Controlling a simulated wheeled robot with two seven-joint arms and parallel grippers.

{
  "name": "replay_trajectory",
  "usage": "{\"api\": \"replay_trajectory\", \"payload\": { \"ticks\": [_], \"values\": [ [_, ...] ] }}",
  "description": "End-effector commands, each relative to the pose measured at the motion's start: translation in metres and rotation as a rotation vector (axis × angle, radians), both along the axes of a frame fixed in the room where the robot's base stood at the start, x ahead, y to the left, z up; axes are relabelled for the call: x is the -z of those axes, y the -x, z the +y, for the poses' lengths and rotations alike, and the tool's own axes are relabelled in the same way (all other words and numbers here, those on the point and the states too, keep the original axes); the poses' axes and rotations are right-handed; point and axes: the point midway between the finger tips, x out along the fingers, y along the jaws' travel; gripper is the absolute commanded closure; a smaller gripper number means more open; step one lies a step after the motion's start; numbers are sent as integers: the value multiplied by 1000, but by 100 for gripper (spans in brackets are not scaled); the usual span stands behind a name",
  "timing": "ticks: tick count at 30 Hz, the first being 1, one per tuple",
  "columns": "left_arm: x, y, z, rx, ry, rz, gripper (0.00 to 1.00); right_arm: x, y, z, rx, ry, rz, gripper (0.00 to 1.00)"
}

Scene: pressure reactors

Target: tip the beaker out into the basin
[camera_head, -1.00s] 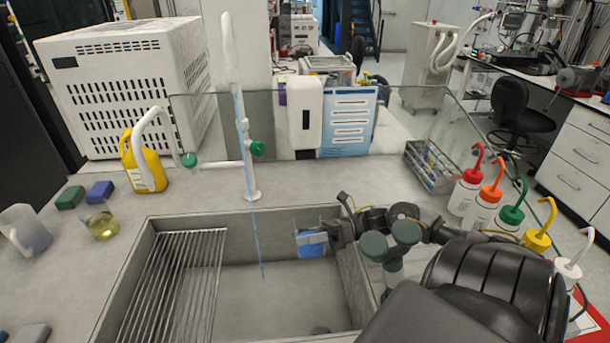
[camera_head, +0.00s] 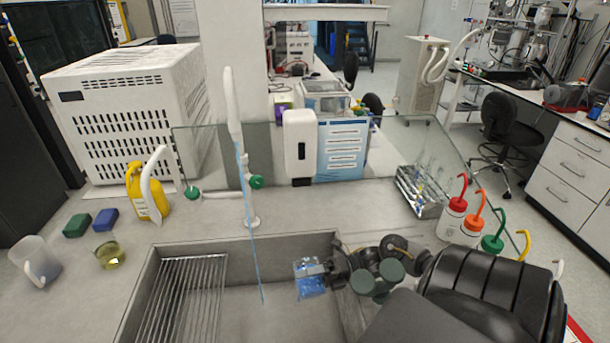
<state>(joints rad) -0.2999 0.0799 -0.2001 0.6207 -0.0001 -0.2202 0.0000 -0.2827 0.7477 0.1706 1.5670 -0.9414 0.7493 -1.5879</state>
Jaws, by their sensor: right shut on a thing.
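My right gripper (camera_head: 326,271) is shut on a small clear beaker (camera_head: 309,287) with blue liquid in it. My left gripper is not in view.
A metal rack (camera_head: 180,300) fills the basin's left side. A beaker of yellow liquid (camera_head: 110,256), a white jug (camera_head: 36,262), two sponges (camera_head: 105,219) and a yellow bottle (camera_head: 148,195) stand left. Wash bottles (camera_head: 453,220) and a glass screen (camera_head: 400,150) stand to the right and behind.

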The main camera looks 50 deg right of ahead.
Motion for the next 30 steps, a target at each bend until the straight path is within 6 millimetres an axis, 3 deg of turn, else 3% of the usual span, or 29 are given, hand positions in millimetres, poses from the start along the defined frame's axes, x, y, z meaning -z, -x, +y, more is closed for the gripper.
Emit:
{"api": "replay_trajectory", "payload": {
  "ticks": [3, 15, 30],
  "values": [
    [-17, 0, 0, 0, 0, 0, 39, -11, 1, 1, 0, -60, 88, 64],
    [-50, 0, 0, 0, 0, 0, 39, -28, 0, 0, 0, -285, 430, 65],
    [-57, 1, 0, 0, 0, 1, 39, -31, -1, 0, 0, -370, 558, 65]
  ]
}}
